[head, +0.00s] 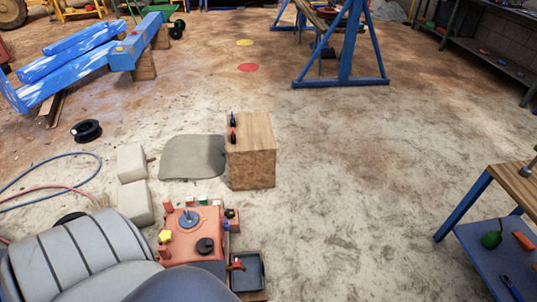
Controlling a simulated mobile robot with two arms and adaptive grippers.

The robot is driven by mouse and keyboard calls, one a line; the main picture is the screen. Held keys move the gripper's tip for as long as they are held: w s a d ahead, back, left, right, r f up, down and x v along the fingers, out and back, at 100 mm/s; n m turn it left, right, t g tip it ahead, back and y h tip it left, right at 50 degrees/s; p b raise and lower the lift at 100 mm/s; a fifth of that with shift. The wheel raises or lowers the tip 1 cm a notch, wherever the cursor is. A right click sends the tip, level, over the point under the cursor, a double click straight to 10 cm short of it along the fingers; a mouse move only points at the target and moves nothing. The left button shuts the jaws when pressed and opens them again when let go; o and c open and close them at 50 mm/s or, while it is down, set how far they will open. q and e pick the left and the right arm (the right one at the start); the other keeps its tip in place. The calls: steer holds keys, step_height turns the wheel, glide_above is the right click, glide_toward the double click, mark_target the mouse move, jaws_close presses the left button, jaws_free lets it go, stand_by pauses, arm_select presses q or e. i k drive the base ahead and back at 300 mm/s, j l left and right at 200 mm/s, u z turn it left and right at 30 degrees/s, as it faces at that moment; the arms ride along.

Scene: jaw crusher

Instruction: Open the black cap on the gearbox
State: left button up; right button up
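The gearbox (183,252) is an orange-red box low in the head view, left of centre. A round black cap (205,246) sits on its top, towards the right side. A yellow star-shaped knob (166,236) is at its left edge, and a blue-grey disc (189,219) with a short upright pin is further back on the top. The cap appears seated on the box. Neither my left nor my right gripper shows in the head view. The gearbox's near side is partly hidden by a rounded dark grey shape at the bottom edge.
A wooden block (255,172) with small tools stands behind the gearbox. A dark tray (247,272) is at its right. A padded grey seat-like shape (75,262) lies at left. A workbench (516,186) is at far right. The floor between is clear.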

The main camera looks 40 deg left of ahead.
mark_target(205, 245)
steer(key=i+l+z, duration=0.15)
steer(key=i+l, duration=0.2)
steer(key=i, duration=0.15)
steer(key=i+l+z, duration=0.15)
steer(key=i+l, duration=0.15)
steer(key=i, duration=0.2)
steer(key=i+u, duration=0.25)
steer(key=u, duration=0.15)
steer(key=i+u, duration=0.25)
steer(key=u, duration=0.2)
steer(key=i+l+u, duration=0.15)
steer(key=u, duration=0.25)
steer(key=i+u, duration=0.15)
steer(key=u, duration=0.3)
steer(key=i+l+u, duration=0.1)
steer(key=u, duration=0.35)
steer(key=i+l+u, duration=0.1)
steer(key=u, duration=0.3)
steer(key=i+l+u, duration=0.2)
steer(key=u, duration=0.25)
steer(key=i+l+u, duration=0.1)
steer(key=u, duration=0.35)
steer(key=k+l, duration=0.05)
